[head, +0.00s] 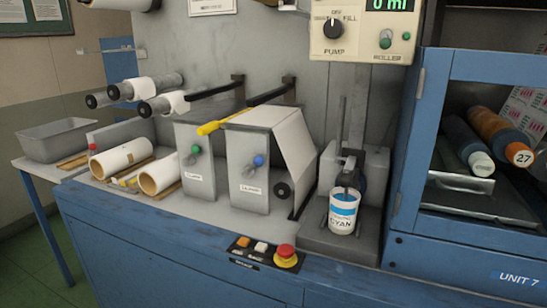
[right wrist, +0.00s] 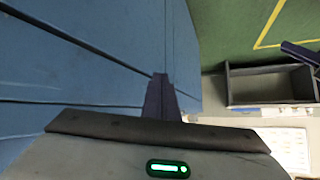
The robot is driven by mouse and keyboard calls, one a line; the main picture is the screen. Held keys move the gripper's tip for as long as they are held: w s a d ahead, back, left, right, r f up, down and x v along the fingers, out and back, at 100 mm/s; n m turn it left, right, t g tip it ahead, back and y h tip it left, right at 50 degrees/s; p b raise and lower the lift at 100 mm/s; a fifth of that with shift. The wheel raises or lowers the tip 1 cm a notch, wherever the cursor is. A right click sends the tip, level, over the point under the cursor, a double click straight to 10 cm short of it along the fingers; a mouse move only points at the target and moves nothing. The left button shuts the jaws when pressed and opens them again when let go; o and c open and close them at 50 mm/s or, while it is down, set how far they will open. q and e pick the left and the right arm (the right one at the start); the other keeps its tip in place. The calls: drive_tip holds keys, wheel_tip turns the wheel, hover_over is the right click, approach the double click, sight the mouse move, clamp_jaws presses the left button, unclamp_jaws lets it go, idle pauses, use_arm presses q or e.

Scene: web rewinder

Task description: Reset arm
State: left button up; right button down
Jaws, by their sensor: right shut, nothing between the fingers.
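My right gripper (right wrist: 160,98) shows in the right wrist view with its dark fingers together and nothing between them. A blue panelled surface (right wrist: 75,65) lies beyond it; I cannot tell how far away. Neither gripper shows in the head view, and my left gripper is in no view. The web rewinder stands on a blue bench (head: 180,235) in the head view. Two roller arms (head: 215,88) stick out from its grey back panel, with white-wrapped rollers (head: 165,103) at the left.
A white cyan cup (head: 343,213) stands on a grey base at the right. A red emergency button (head: 286,252) sits on the bench front. White rolls (head: 122,158) and a grey bin (head: 55,138) are at left. An open dark box (right wrist: 268,84) shows beside green floor (right wrist: 220,30).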

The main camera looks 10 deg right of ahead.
drive_tip(key=s+a+f+m+h, duration=0.2)
drive_tip(key=s+a+f, duration=0.1)
drive_tip(key=f, duration=0.7)
drive_tip(key=s+a+f, duration=0.2)
drive_tip(key=a+f, duration=0.1)
drive_tip(key=a, duration=0.4)
drive_tip(key=s+a+f+h, duration=0.1)
drive_tip(key=s+a+f, duration=0.2)
drive_tip(key=a, duration=0.3)
drive_tip(key=shift+a+f+m+g, duration=0.3)
drive_tip(key=shift+a+f, duration=0.1)
drive_tip(key=shift+f, duration=0.3)
